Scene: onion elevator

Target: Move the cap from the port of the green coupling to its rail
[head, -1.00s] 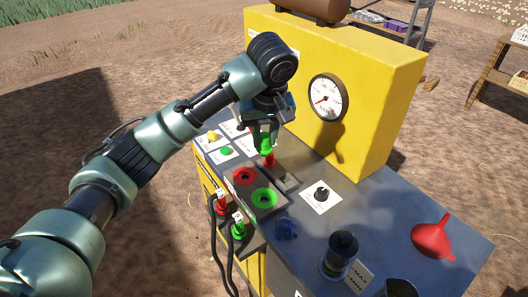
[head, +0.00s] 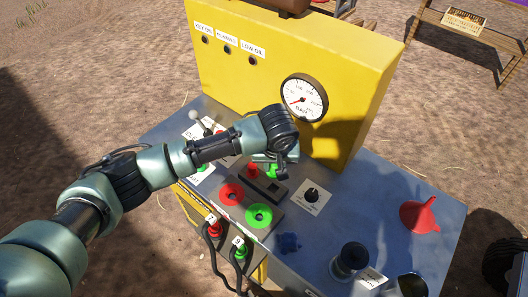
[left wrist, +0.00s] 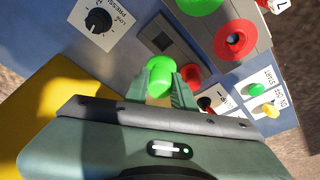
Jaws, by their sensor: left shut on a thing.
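My left gripper (head: 270,163) is shut on the green cap (left wrist: 159,77), which shows between its two fingers in the left wrist view. In the head view the cap (head: 272,172) is partly hidden by the gripper. It is at the rail (head: 281,194), beside the red cap (head: 252,170); I cannot tell whether it touches the rail. The red cap also shows in the left wrist view (left wrist: 190,73). The green coupling's port (head: 259,216) shows as a green ring with a dark, uncovered centre. My right gripper is not in view.
The red port (head: 231,194) is beside the green one, with hose plugs (head: 213,227) below. A pressure knob (head: 311,195) is right of the rail. The yellow panel with a gauge (head: 304,97) rises behind. A red funnel (head: 418,214) and a dark cylinder (head: 350,262) stand farther right.

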